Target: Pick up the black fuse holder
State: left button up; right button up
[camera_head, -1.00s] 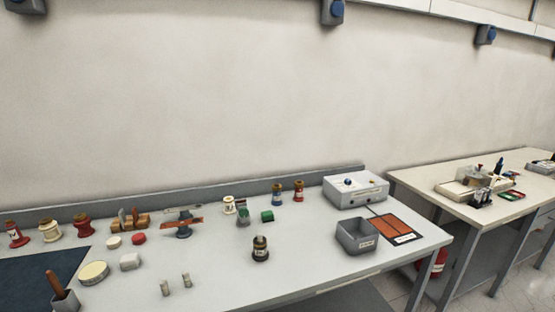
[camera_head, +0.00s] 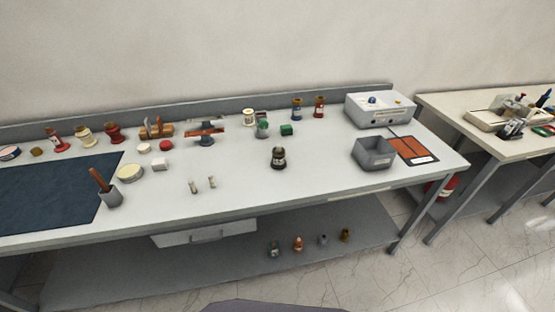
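A small dark cylindrical piece with a black base (camera_head: 278,157) stands upright on the grey-white workbench (camera_head: 330,180), right of its middle. It looks like the black fuse holder, but it is too small to be sure. Nothing touches it. Neither of my grippers shows in the head view.
A grey open bin (camera_head: 373,153) stands to its right, by an orange-and-black mat (camera_head: 413,149) and a grey box (camera_head: 380,109). Two small pale pegs (camera_head: 202,185) stand to its left. Spools and other parts line the back. A lower shelf (camera_head: 330,240) holds several small items.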

aim_at(279, 162)
jog(key=i+l+u, duration=0.1)
jog(key=l+u, duration=0.25)
jog(key=l, duration=0.45)
jog(key=l+u, duration=0.3)
jog(key=l, duration=0.5)
